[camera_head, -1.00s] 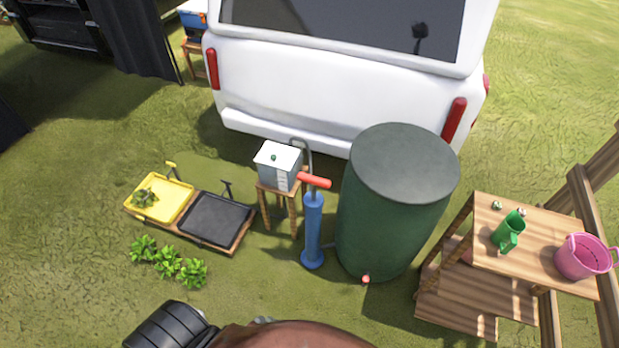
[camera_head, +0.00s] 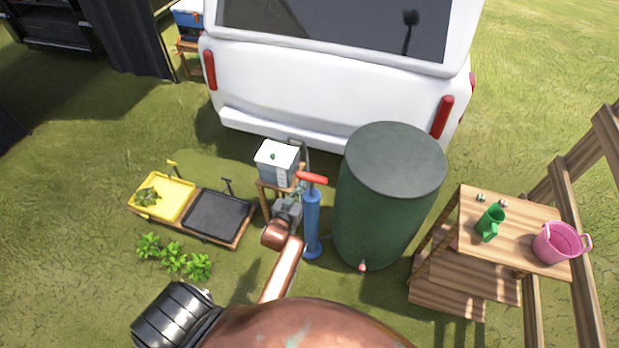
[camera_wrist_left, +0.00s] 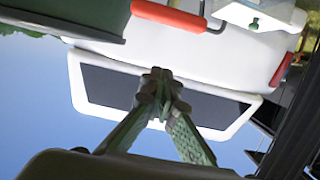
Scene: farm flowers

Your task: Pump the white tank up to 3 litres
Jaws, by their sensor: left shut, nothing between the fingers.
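The white tank (camera_head: 277,163), a box with a graduated scale on its front, stands on a small wooden stool. The blue hand pump (camera_head: 312,222) stands upright just right of the stool. Its red handle (camera_head: 312,179) lies crosswise on top. My left gripper (camera_head: 296,194) is shut and empty, close to the left of the pump and in front of the stool. In the left wrist view, the closed fingertips (camera_wrist_left: 160,84) show below the red handle (camera_wrist_left: 168,17), apart from it in the picture. The liquid level cannot be read. My right gripper is out of view.
A large green barrel (camera_head: 386,215) stands close right of the pump. A white vehicle (camera_head: 330,98) is behind. A wooden table (camera_head: 515,241) with a green watering can and pink bucket is at right. Yellow and black trays and plants lie left on grass.

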